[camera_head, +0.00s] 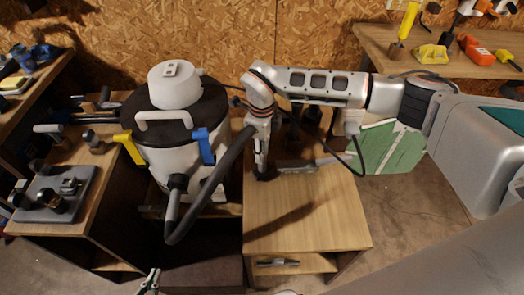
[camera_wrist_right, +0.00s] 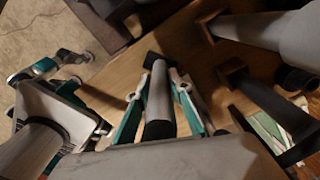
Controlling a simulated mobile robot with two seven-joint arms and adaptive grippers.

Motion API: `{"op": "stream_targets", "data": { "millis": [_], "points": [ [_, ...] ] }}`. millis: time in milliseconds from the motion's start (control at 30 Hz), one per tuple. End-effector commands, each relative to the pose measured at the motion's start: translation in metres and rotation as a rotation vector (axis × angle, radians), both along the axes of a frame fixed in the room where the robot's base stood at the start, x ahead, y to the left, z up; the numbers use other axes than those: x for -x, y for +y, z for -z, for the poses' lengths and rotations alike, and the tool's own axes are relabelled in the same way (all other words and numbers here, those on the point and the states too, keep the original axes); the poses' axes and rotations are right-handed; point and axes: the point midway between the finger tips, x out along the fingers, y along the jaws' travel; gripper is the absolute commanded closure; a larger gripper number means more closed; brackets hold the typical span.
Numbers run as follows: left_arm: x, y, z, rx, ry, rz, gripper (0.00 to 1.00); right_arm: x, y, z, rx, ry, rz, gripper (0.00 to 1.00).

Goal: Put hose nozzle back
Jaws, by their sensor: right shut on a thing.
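My right gripper (camera_head: 262,172) is low over the wooden cabinet top, right of the vacuum cleaner (camera_head: 182,150). In the right wrist view its fingers (camera_wrist_right: 160,108) are shut around a grey tube with black ends, the nozzle piece (camera_wrist_right: 158,90). In the head view this piece is mostly hidden by the gripper. The vacuum's dark hose (camera_head: 205,200) loops down and back up beside the right wrist; whether it joins the held piece I cannot tell. My left gripper (camera_head: 149,284) shows only partly at the bottom edge, and its opening is unclear.
The wooden cabinet (camera_head: 310,220) has a clear front top. A grey flat tool (camera_head: 300,165) lies on it beside the right gripper. In the wrist view, dark and grey tubes (camera_wrist_right: 265,28) stand in square holders close by. A left bench (camera_head: 85,185) holds tools.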

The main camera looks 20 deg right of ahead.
Motion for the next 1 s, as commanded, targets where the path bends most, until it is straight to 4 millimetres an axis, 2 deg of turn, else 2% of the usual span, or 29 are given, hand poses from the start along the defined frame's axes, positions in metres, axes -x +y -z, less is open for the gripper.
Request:
{"op": "stream_targets", "data": {
  "millis": [967,1000],
  "points": [
    [0.001,0.000,0.005,0.000,0.004,0.000,1.00,0.000,0.000,0.016,0.001,0.001,0.001,1.00],
    [0.001,0.000,0.004,0.000,0.004,0.000,1.00,0.000,0.000,0.016,0.000,0.000,0.001,0.72]
  ]
}}
